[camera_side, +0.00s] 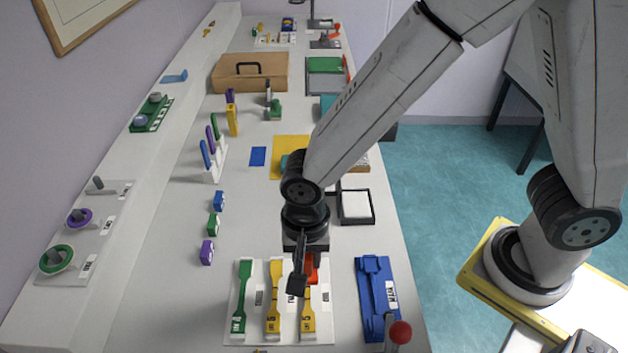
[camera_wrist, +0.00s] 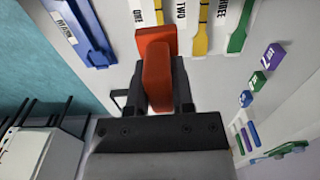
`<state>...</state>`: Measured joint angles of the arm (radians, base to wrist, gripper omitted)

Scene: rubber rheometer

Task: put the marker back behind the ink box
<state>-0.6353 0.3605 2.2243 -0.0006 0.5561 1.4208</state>
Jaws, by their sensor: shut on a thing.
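My gripper (camera_side: 303,278) points down over the white board of test strips in the side view. In the wrist view its dark fingers (camera_wrist: 160,92) are shut on a red-orange block (camera_wrist: 157,72), which has a wider flat part at its far end. In the side view the red-orange block (camera_side: 313,267) is partly hidden by the gripper. I cannot tell whether this block is the marker. Several upright coloured pens (camera_side: 211,145) stand in a white rack at the left. No thing is clearly readable as the ink box.
The white board (camera_side: 236,325) holds green and yellow strips. A blue tray (camera_side: 378,290) lies to its right, by a red-knobbed lever (camera_side: 400,332). A black-rimmed tray (camera_side: 371,216) stands behind. Small purple (camera_side: 207,252), green (camera_side: 214,225) and blue (camera_side: 218,201) blocks line the left.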

